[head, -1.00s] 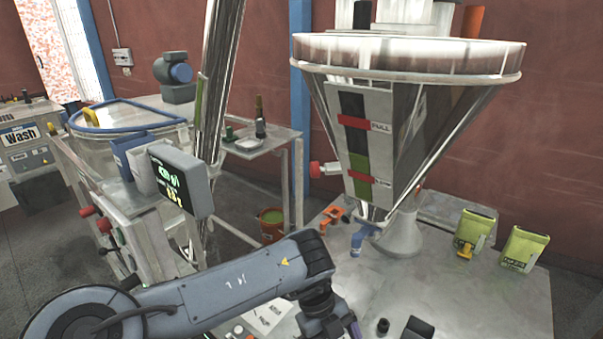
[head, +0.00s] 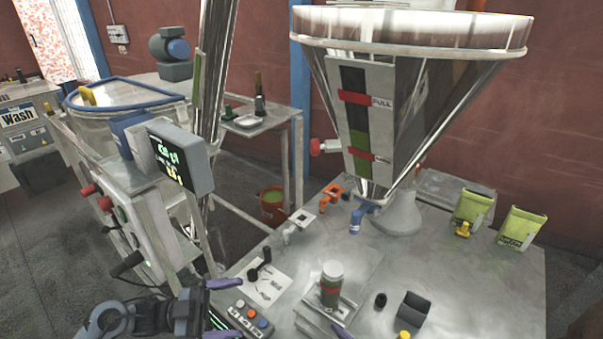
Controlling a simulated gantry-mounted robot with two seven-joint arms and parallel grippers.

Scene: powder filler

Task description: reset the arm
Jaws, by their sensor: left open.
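My left gripper (head: 222,309) is at the bottom of the head view, left of centre, with its purple-tipped fingers spread apart and nothing between them. Its arm shows only at the lower left edge. The fingers are beside a button panel (head: 243,318) with several coloured buttons; I cannot tell how high they are above the table.
The steel hopper (head: 410,85) hangs over the metal table (head: 440,265). A black lever (head: 261,264) stands on a paper label. A small black cap (head: 380,300), a dark box (head: 413,308) and green pouches (head: 521,229) are on the right. The control screen (head: 182,160) is on the left.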

